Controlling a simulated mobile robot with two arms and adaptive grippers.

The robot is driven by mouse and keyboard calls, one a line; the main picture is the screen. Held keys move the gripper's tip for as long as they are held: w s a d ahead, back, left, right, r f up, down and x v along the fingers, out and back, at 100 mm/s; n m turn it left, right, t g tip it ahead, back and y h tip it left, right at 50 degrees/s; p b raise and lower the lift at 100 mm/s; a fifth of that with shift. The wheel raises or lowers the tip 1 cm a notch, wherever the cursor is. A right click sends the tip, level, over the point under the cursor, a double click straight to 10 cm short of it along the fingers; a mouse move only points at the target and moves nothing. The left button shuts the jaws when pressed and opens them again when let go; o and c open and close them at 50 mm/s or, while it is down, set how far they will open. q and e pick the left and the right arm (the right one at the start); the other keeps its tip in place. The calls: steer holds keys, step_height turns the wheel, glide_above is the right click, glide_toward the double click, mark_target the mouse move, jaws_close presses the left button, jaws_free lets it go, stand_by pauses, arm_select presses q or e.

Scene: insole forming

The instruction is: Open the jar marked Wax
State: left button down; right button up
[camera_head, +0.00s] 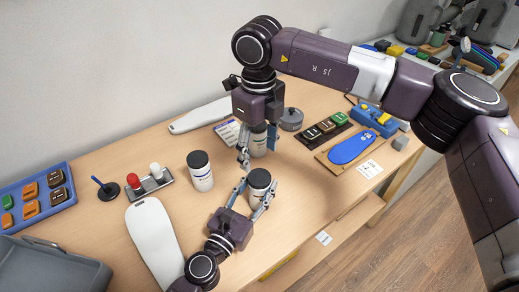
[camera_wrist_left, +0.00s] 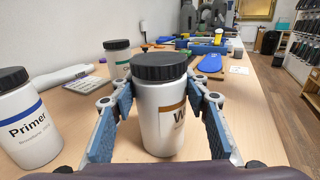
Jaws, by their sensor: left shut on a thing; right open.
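The Wax jar is a white jar with a black lid (camera_head: 260,178). It stands upright on the table, and its lid is on. In the left wrist view the jar (camera_wrist_left: 158,125) shows a brown-banded label, of which only a "W" is readable. My left gripper (camera_head: 258,190) is shut on the jar's body, with one blue-padded finger on each side (camera_wrist_left: 160,110). My right gripper (camera_head: 258,148) is open and points down, just behind the Wax jar in the head view. Another white jar (camera_head: 258,146) shows between its fingers; I cannot tell the height gap.
The Primer jar (camera_head: 200,171) stands left of the Wax jar. A white insole form (camera_head: 154,240), a rack with red and white knobs (camera_head: 150,181) and a blue tray (camera_head: 40,197) lie further left. A blue insole (camera_head: 351,147) lies right. The table's front edge is close.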

mark_target(259, 177)
steer(key=m, duration=0.7)
steer(key=shift+m, duration=0.4)
steer(key=m, duration=0.5)
steer(key=shift+m, duration=0.3)
steer(key=m, duration=0.5)
steer(key=shift+m, duration=0.3)
steer(key=m, duration=0.5)
steer(key=shift+m, duration=0.3)
steer(key=shift+f, duration=4)
